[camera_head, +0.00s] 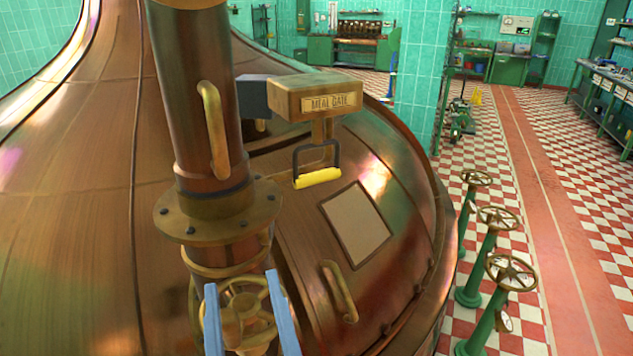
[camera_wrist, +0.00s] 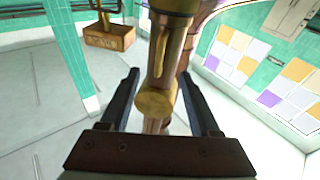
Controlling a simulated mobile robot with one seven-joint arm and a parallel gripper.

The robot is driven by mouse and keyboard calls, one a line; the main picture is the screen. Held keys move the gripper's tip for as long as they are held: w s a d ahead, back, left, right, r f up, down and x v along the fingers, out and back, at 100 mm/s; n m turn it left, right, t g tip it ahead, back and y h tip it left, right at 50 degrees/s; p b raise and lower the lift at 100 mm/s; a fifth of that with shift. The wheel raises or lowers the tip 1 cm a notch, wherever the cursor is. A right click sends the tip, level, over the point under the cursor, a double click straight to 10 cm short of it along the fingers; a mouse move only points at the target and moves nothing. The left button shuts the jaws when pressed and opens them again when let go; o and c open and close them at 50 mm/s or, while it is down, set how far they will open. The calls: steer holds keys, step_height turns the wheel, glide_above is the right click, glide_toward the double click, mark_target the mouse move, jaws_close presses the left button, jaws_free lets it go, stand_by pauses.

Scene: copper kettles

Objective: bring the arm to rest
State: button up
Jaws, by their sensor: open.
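My gripper (camera_head: 240,278) shows at the bottom of the head view as two light blue fingers standing apart, with nothing clamped between them. A brass handwheel (camera_head: 243,312) on the copper pipe (camera_head: 196,100) shows between and behind the fingers; I cannot tell how far apart they are in depth. In the wrist view my gripper (camera_wrist: 160,78) is open, its two dark fingers spread to either side of a brass-coloured pipe (camera_wrist: 170,55) with a handle. The pipe lies between the fingers in the picture, and contact is not visible. The rest of my arm is out of view.
A large copper kettle (camera_head: 90,200) fills the left and middle. A box marked MEAL GATE (camera_head: 330,100) has a yellow-handled lever (camera_head: 317,178) beneath it. Several green valve stands (camera_head: 490,245) line the right. Checkered floor lies open beyond, with workbenches (camera_head: 610,90) at the edge.

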steer(key=s+d+r+m+t+h, duration=0.1)
steer(key=d+r+m+t+h, duration=0.1)
steer(key=r, duration=1.3)
steer(key=d+r+m+t+h, duration=0.2)
steer(key=d+r+t+h, duration=0.2)
steer(key=r, duration=1)
steer(key=shift+s+d+r+t, duration=0.35)
steer(key=shift+d+t, duration=0.3)
steer(key=shift+t, duration=0.35)
